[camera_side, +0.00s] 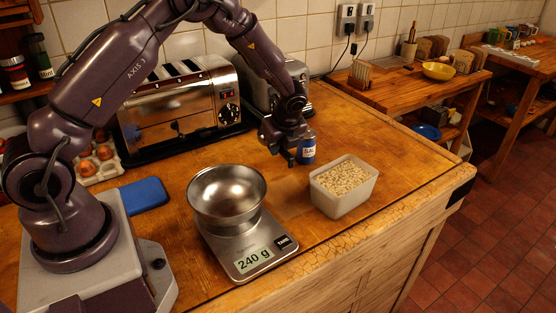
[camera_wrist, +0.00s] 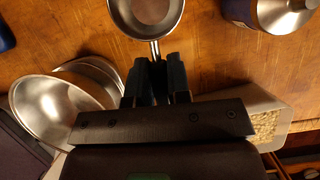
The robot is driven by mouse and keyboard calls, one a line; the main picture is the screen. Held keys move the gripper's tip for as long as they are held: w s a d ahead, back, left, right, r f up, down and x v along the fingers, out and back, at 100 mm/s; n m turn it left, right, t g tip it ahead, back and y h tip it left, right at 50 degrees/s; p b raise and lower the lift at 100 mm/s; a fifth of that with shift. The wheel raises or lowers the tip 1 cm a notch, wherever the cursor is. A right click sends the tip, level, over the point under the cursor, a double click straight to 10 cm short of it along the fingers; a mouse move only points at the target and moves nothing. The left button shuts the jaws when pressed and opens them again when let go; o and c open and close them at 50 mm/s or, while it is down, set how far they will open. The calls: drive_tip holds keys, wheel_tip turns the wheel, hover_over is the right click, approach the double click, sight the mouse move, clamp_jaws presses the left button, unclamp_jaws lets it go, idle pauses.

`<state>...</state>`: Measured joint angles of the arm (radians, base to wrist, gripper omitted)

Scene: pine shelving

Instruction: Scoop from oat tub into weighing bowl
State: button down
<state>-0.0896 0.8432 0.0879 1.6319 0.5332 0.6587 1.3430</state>
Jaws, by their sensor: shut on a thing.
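The white oat tub (camera_side: 344,205), filled with pale oats (camera_side: 342,178), stands on the wooden counter; it shows at the right in the wrist view (camera_wrist: 285,125). The shiny metal weighing bowl (camera_side: 227,197) sits on a scale (camera_side: 252,262) reading 240 g; the bowl is at the left in the wrist view (camera_wrist: 58,112). My gripper (camera_side: 288,152) is behind and between bowl and tub. In the wrist view its fingers (camera_wrist: 157,82) are shut on the handle of a metal scoop (camera_wrist: 147,14), whose visible inside looks empty. I cannot make out the scoop in the side view.
A blue salt tin (camera_side: 307,151) stands close to my gripper, behind the tub. A toaster (camera_side: 180,105) is at the back, and a blue pad (camera_side: 143,195) lies left of the bowl. The counter is clear between scale and tub. Its edge is right of the tub.

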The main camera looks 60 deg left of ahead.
drive_tip(key=shift+r+h, duration=0.3)
drive_tip(key=shift+r, duration=0.3)
drive_tip(key=w+d+r+n+t+h, duration=0.1)
drive_tip(key=w+d+r+n+h, duration=0.1)
drive_tip(key=w+d+r+n, duration=0.45)
drive_tip(key=w+d+r+n+t+h, duration=0.2)
drive_tip(key=w+d+n, duration=0.2)
drive_tip(key=d+n, duration=0.65)
wheel_tip(320, 180, down, 10)
drive_tip(key=a+n, duration=0.2)
drive_tip(key=shift+a+n, duration=0.3)
drive_tip(key=shift+a, duration=0.1)
drive_tip(key=shift+f, duration=0.1)
idle(0.5)
wheel_tip(320, 180, up, 8)
drive_tip(key=shift+r, duration=0.2)
idle(0.9)
